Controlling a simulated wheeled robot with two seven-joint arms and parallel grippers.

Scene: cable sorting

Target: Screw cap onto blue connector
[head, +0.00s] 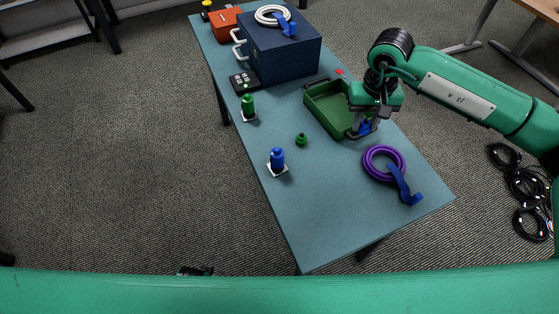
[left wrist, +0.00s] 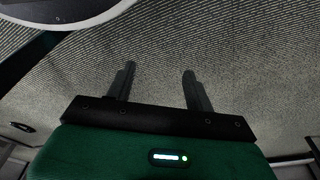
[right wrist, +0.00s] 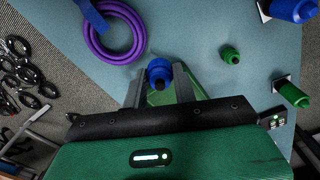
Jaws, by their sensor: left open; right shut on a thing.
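The blue connector (head: 277,160) stands upright on a small white plate near the table's left edge. It also shows at the top right of the right wrist view (right wrist: 292,9). My right gripper (head: 362,131) is shut on a blue cap (head: 365,127), at the near end of the green tray. In the right wrist view the blue cap (right wrist: 159,71) sits between the fingertips. The cap is apart from the connector, which is to its left in the head view. My left gripper (left wrist: 159,72) is open and empty above the carpeted floor.
The green tray (head: 315,112) lies beside my right gripper. A green cap (head: 301,139), a green connector (head: 248,105) and a purple cable coil (head: 370,165) with a blue strap lie on the table (head: 310,220). A dark blue box (head: 285,55) stands farther back. The table's near end is clear.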

